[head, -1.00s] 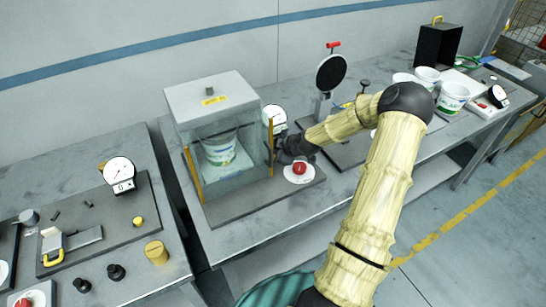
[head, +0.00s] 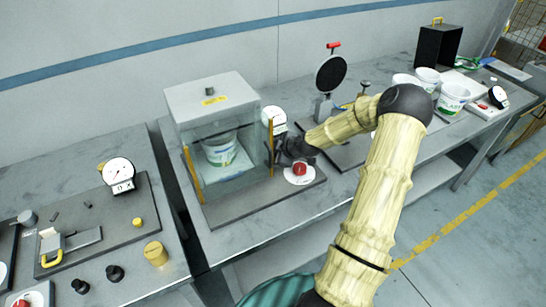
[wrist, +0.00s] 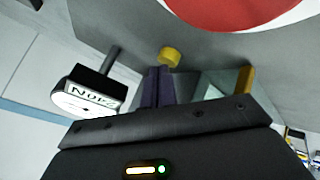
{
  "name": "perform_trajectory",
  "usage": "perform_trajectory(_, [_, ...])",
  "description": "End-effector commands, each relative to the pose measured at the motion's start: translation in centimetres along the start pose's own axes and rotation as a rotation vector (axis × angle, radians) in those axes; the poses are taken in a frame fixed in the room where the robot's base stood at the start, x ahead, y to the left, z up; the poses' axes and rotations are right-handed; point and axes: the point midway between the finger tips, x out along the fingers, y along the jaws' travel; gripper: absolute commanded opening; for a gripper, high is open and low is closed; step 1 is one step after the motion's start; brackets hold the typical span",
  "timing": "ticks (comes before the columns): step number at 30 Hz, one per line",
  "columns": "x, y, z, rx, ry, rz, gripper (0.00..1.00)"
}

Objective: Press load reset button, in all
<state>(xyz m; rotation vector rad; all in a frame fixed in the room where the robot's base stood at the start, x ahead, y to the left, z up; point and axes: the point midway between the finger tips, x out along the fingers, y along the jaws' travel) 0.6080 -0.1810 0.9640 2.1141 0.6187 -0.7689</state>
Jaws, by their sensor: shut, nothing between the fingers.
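A small yellow button (wrist: 170,56) stands up from the dark base plate in the wrist view. My gripper (wrist: 158,88) has its purple fingers together, with the tips close to this button; I cannot tell whether they touch. In the head view my gripper (head: 279,155) is beside the glass-sided box, and the yellow button is hidden there. A red button (head: 300,169) on a white disc sits at the front of the same plate; its red cap (wrist: 235,8) fills the top of the wrist view. No legible label shows which is the load reset button.
The glass box (head: 209,98) with a white tub (head: 219,151) inside stands left of my gripper. A white gauge (head: 274,118) is behind it. A round black disc on a stand (head: 331,73) is further right. Another bench with a gauge (head: 118,172) is at left.

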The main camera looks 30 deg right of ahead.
Motion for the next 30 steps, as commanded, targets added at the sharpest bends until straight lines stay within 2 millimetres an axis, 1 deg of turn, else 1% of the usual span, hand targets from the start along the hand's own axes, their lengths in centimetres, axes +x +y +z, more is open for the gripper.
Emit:
perform_trajectory(22, [0.33, -0.27, 0.26, 0.000, 0.000, -0.001, 0.00])
perform_trajectory(30, [-0.46, 0.27, -0.27, 0.001, -0.001, -0.001, 0.00])
